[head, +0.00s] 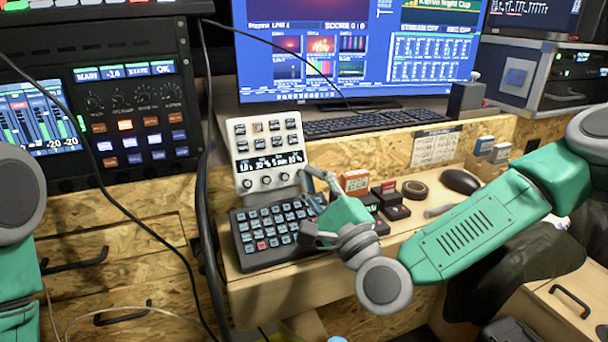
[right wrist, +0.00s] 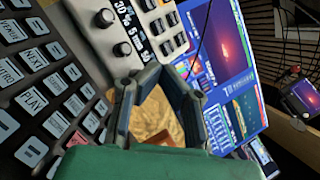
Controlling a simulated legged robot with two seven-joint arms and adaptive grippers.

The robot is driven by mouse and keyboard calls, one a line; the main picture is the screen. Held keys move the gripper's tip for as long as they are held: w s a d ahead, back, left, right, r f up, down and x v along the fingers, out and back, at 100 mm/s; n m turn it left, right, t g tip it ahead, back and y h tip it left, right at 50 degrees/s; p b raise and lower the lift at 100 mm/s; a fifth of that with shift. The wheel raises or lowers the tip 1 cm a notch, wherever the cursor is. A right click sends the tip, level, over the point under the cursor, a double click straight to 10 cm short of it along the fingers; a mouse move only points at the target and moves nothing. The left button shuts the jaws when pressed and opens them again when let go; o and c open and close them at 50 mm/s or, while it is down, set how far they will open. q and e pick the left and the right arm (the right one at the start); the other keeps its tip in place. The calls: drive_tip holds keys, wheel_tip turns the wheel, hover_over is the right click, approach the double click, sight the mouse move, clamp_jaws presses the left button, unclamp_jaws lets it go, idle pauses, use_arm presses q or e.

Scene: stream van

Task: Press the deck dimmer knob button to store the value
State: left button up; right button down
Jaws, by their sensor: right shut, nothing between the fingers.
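The white deck (head: 240,157) stands tilted up behind the keypad, with rows of buttons, a small display (head: 269,164) and a row of dark knobs (head: 265,181) along its lower edge. My right gripper (head: 305,176) is at the deck's lower right corner, its fingers shut and empty. In the right wrist view its fingertips (right wrist: 158,74) meet just in front of the deck face, near a knob (right wrist: 122,75); another knob (right wrist: 104,18) is further up. I cannot tell whether the tips touch the deck. The fingers may hide the rightmost knob in the head view. My left gripper is out of view.
A black keypad (head: 265,245) lies before the deck. Small boxes (head: 355,183), a tape roll (head: 415,189) and a mouse (head: 461,181) are to its right. A keyboard (head: 350,121) and monitor are behind. A black cable (head: 206,200) hangs left of the deck.

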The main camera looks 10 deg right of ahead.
drive_tip(key=s, duration=0.1)
drive_tip(key=s+r+p, duration=0.1)
drive_tip(key=s, duration=0.1)
drive_tip(key=s+d+r, duration=0.1)
drive_tip(key=shift+s, duration=0.15)
idle(0.7)
